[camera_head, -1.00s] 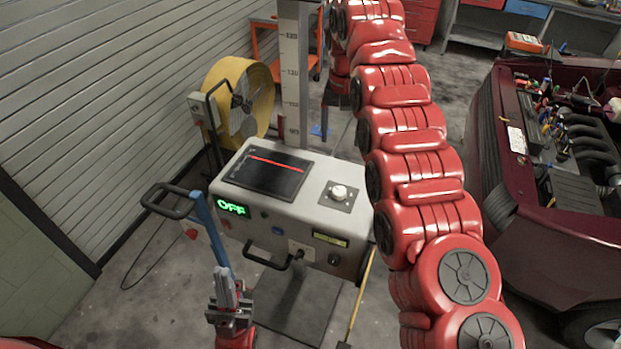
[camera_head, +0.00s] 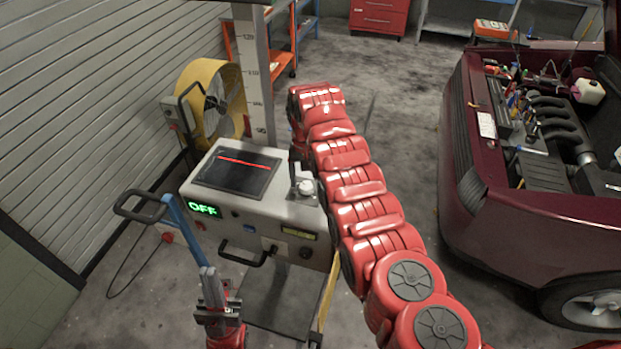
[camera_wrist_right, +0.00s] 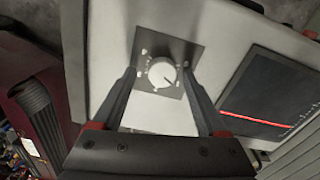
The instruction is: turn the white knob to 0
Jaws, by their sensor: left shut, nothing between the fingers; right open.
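The white knob (camera_head: 306,187) sits on a dark square plate on top of the grey machine (camera_head: 272,207). In the right wrist view the knob (camera_wrist_right: 162,74) is round, with a short dark pointer line toward its lower right; the marks around it are too small to read. My right gripper (camera_wrist_right: 159,70) is open, with one finger on each side of the knob; I cannot tell whether they touch it. In the head view, my right arm's end partly hides the knob plate. My left gripper (camera_head: 212,281) is shut and empty, low in front of the machine's left side.
The machine has a green OFF display (camera_head: 203,210) and a dark screen (camera_head: 236,172) with a red line. A tall ruled post (camera_head: 254,80) and a yellow fan (camera_head: 213,105) stand behind it. A dark red car (camera_head: 540,215) stands at right. Floor between is clear.

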